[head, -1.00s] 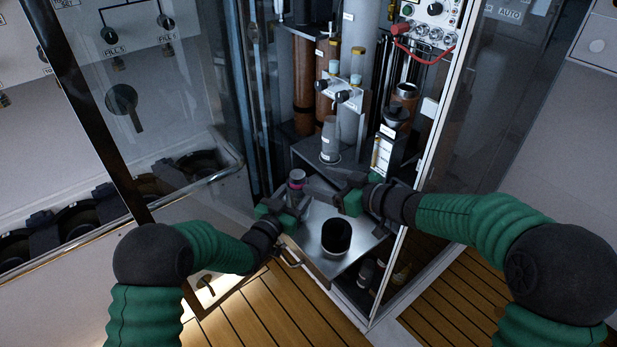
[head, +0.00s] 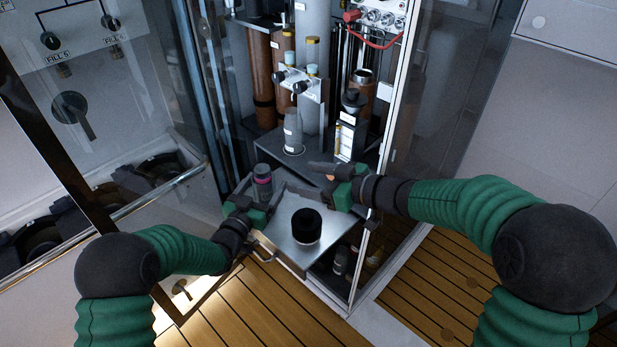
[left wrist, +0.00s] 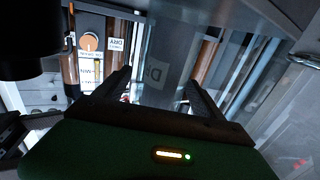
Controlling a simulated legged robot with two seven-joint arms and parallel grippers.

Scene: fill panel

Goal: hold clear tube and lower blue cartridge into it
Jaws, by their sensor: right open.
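A grey, see-through tube with a pink band (head: 262,182) stands upright at the left of the metal shelf. My left gripper (head: 259,205) is around its lower part. In the left wrist view the tube (left wrist: 160,72) fills the gap between my left fingers. My right gripper (head: 334,181) is open with its fingers apart, above the right side of the shelf, and holds nothing that I can see. A black-topped cylinder (head: 306,224) stands on the shelf between the grippers. I cannot make out a clearly blue cartridge; small pale blue caps (head: 313,70) show on the rack behind.
A grey conical vessel (head: 293,132) and a dark-capped holder (head: 352,125) stand behind. The glass door (head: 110,110) is on the left and a white cabinet post (head: 385,150) is close to my right arm.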

